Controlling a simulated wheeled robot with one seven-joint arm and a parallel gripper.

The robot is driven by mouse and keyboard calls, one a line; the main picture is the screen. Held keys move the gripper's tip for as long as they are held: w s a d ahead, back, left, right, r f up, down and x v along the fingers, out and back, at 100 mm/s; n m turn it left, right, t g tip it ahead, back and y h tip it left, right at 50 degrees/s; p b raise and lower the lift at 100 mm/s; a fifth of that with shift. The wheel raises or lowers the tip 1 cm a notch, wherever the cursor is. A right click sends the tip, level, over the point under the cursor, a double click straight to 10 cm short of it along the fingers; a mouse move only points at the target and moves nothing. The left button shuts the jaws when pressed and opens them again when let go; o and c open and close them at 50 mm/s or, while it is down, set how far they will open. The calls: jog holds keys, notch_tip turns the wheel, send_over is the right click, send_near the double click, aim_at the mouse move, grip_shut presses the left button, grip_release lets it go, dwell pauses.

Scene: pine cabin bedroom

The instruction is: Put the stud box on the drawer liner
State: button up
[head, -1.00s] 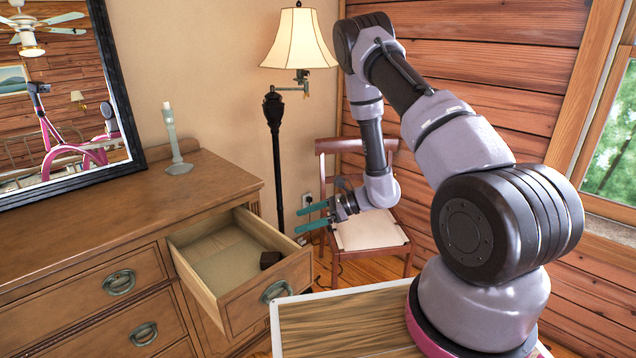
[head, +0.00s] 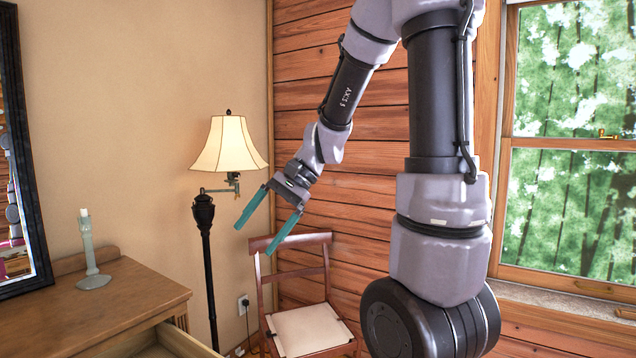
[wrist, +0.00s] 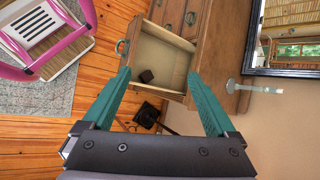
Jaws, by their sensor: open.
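The stud box, a small dark block (wrist: 146,76), lies inside the open drawer (wrist: 171,93), near a corner, in the wrist view. It appears to rest on the pale drawer liner (wrist: 165,60) that covers the drawer's bottom. In the head view only the drawer's top edge (head: 185,340) shows at the bottom, and the box and liner are out of frame. My gripper (head: 254,239) has teal fingers spread open with nothing between them. It hangs in the air in front of the lamp and chair, higher than the dresser top and apart from the box.
The dresser (head: 110,310) carries a candlestick (head: 92,255) and a dark-framed mirror (head: 20,150). A floor lamp (head: 228,145) and a wooden chair (head: 305,325) stand beyond my gripper. A window (head: 570,150) is at the right. A patterned rug (wrist: 45,98) lies on the floor.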

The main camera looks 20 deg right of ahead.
jog(key=s+d+r+n+t+h, duration=0.3)
jog(key=s+d+r+t+h, duration=0.3)
jog(key=s+d+r+t, duration=0.1)
notch_tip(320, 180, up, 4)
jog(key=shift+s+d+f+n, duration=0.35)
jog(key=shift+s+d, duration=0.35)
jog(key=shift+d, duration=0.45)
jog(key=shift+r, duration=0.1)
